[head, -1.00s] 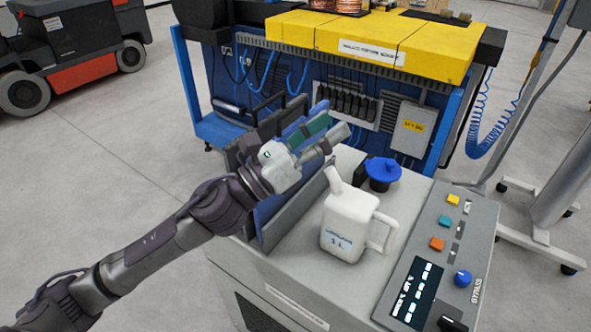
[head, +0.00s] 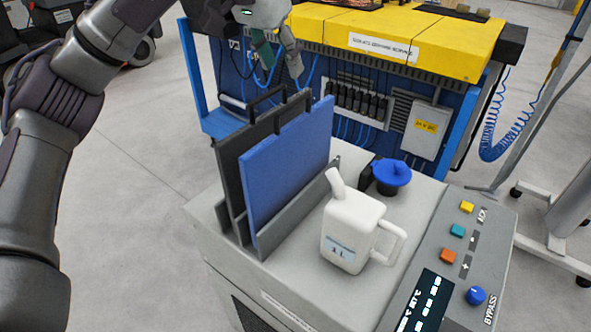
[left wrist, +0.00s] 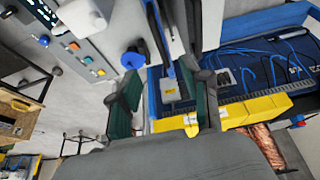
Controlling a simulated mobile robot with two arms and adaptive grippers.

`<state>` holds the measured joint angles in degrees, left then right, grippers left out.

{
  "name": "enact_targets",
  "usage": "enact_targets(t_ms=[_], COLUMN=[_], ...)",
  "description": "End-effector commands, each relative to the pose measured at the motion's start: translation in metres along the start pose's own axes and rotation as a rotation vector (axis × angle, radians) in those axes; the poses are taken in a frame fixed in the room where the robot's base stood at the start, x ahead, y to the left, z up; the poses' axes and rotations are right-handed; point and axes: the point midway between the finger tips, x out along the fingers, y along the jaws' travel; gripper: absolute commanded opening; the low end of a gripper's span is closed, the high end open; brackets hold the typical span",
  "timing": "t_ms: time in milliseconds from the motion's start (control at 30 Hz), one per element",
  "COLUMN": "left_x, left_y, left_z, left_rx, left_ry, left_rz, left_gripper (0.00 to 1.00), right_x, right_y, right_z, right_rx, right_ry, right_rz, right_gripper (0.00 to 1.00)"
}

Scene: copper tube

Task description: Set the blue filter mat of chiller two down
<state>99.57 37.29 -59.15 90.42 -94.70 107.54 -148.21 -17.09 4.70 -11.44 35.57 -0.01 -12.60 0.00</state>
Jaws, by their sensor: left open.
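The blue filter mat (head: 285,165) stands upright in the front of the grey rack (head: 300,217) on top of the chiller. A dark grey mat (head: 229,165) stands behind it. Black handles show along the top edges. My left gripper (head: 272,62) is above and behind the mats, apart from them, and part of it is cut off by the top of the head view. In the left wrist view its green-padded fingers (left wrist: 165,108) are spread wide with nothing held between them. My right gripper is not in view.
A white jug (head: 350,232) marked 1 L stands close to the rack's right. Behind it is a blue cap (head: 391,174). A control panel (head: 450,262) lies at the right. A blue frame with a yellow cover (head: 400,45) stands behind the chiller.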

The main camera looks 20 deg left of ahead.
Motion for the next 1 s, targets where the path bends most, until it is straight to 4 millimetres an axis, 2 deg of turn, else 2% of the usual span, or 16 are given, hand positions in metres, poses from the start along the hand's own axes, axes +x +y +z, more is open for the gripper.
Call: enact_targets(t_ms=[400, 667, 800, 1000], left_x=[0.071, 0.09, 0.11, 0.133], left_y=[-0.001, -0.002, -0.002, -0.002], left_z=[0.001, 0.001, 0.003, 0.004], left_rx=[0.0, 0.0, 0.0, 0.001], left_ry=[-0.007, -0.005, -0.008, -0.003], left_rz=[-0.003, -0.003, -0.001, -0.002], left_gripper=[0.48, 0.48, 0.48, 0.48], right_x=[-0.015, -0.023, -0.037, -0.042], right_y=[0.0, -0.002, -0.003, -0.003], right_z=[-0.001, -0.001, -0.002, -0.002], right_rx=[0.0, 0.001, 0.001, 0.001], right_ry=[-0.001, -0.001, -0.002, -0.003], right_rz=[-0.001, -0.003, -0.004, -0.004], right_gripper=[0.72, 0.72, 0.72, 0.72])
